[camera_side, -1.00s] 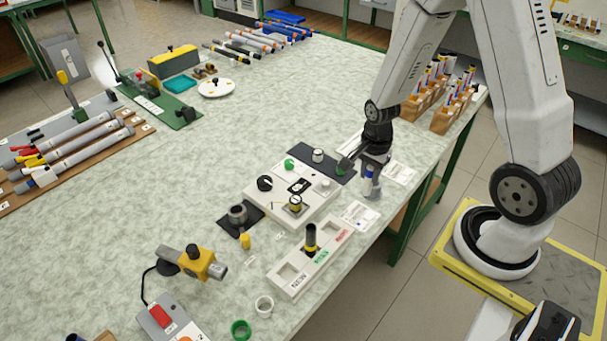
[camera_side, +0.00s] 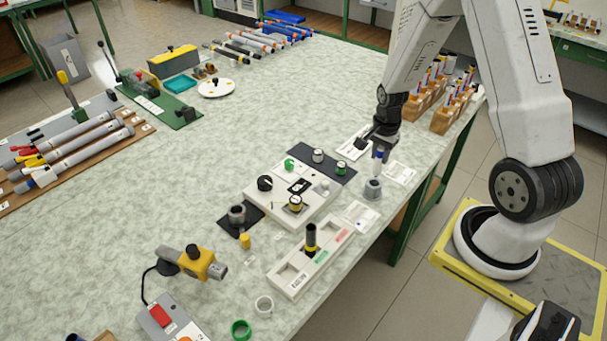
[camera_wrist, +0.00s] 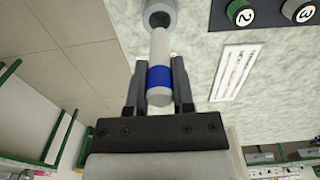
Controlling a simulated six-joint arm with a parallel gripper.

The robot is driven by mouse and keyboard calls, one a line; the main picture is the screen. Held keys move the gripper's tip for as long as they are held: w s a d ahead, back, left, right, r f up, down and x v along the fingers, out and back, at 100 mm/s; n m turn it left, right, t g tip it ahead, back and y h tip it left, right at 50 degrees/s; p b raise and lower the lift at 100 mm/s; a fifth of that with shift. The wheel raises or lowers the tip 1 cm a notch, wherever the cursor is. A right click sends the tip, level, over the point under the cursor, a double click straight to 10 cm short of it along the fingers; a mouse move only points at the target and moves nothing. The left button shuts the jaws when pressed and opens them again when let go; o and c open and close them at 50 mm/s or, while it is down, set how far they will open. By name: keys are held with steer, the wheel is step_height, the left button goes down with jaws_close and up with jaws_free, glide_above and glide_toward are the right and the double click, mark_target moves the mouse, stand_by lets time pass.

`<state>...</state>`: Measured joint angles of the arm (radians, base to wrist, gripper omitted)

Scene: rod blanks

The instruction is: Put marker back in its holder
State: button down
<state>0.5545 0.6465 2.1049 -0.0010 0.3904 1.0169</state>
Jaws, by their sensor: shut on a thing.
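The marker is a white rod with a blue band (camera_wrist: 159,78). My gripper (camera_wrist: 159,100) is shut on it near the band. In the side view my gripper (camera_side: 380,146) is above the grey holder (camera_side: 373,189), and the marker (camera_side: 378,160) hangs roughly upright below the fingers. The holder is a round grey cup on the table, also seen at the top of the wrist view (camera_wrist: 160,8). The marker's far end meets the rim of the holder's dark opening in the wrist view. I cannot tell if it is inside or just above.
A dark mat (camera_side: 334,172) with numbered knobs and a white panel (camera_side: 284,210) lie left of the holder. Paper cards (camera_side: 399,171) lie beside it. A white tray (camera_side: 290,277) is nearer the front. Wooden racks of markers (camera_side: 444,122) stand behind at right.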

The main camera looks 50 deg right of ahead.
mark_target(376, 174)
steer(key=shift+f, duration=1.35)
steer(key=shift+f, duration=0.15)
steer(key=shift+f, duration=1.65)
steer(key=shift+c, duration=2.4)
jaws_free()
steer(key=shift+f, duration=0.15)
steer(key=shift+r, duration=0.2)
steer(key=shift+r, duration=6)
